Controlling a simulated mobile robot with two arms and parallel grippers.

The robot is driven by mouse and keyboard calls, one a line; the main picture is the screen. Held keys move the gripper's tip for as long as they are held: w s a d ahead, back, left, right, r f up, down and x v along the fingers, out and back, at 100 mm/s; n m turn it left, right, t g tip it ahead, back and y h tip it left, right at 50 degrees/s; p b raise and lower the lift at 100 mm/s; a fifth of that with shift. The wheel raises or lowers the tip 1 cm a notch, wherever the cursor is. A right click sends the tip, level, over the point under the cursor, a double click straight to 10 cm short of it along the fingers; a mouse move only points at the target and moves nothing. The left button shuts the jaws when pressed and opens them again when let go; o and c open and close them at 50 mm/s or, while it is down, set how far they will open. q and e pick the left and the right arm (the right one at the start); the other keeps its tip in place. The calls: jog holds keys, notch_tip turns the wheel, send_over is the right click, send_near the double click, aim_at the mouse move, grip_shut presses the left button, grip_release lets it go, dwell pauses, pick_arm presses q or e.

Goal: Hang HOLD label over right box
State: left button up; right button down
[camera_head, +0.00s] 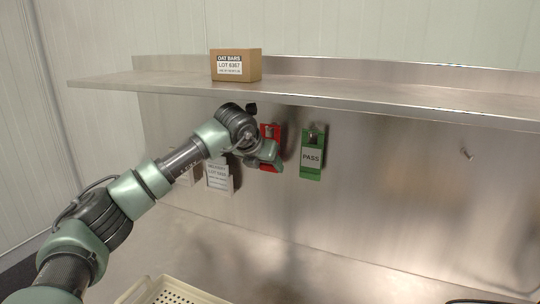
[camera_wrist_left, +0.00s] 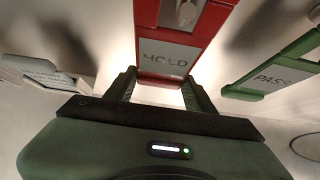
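The red HOLD label (camera_head: 270,131) hangs on the metal back wall under the shelf, partly hidden behind my left gripper (camera_head: 268,158). In the left wrist view, the HOLD label (camera_wrist_left: 178,48) is straight ahead with its top cut off. My left gripper's fingers (camera_wrist_left: 160,88) are apart on either side of its lower edge; I cannot tell whether they touch it. One brown box (camera_head: 235,65), marked OAT BARS LOT 6367, stands on the shelf. A bare hook (camera_head: 466,153) is on the wall at the right. My right gripper is not in view.
A green PASS label (camera_head: 312,158) hangs close right of the HOLD label, also in the left wrist view (camera_wrist_left: 272,75). White paper cards (camera_head: 218,176) hang to the left. The metal shelf (camera_head: 370,94) overhangs them. A cream perforated crate (camera_head: 150,292) is at the bottom.

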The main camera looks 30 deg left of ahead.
pick_arm(q)
grip_shut()
jog(key=shift+o, duration=0.6)
grip_release()
grip_shut()
jog(key=shift+r, duration=0.1)
jog(key=shift+r+p, duration=0.4)
jog(key=shift+r, duration=0.35)
